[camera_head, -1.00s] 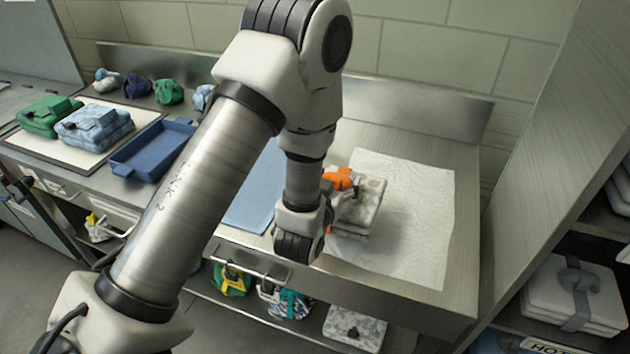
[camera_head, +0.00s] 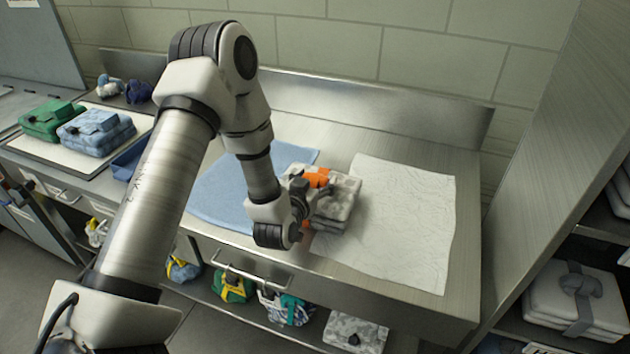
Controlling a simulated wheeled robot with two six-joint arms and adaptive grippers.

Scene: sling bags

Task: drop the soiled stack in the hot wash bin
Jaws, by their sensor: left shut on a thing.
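A grey and white mottled folded stack (camera_head: 343,198) is at the left edge of the white crinkled sheet on the steel counter, near the blue cloth. My left gripper (camera_head: 315,198), with orange parts, is shut on the left side of this stack. I cannot tell whether the stack touches the counter or hangs just above it. The bin itself is not clearly visible. My right gripper is not in view.
The white sheet (camera_head: 420,220) is bare right of the stack. A blue cloth (camera_head: 215,195) lies to the left. Green (camera_head: 50,120) and light blue (camera_head: 95,132) bundles sit on a far-left tray. A tall steel panel (camera_head: 545,150) stands at right, beside shelves with a tied white stack (camera_head: 575,300).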

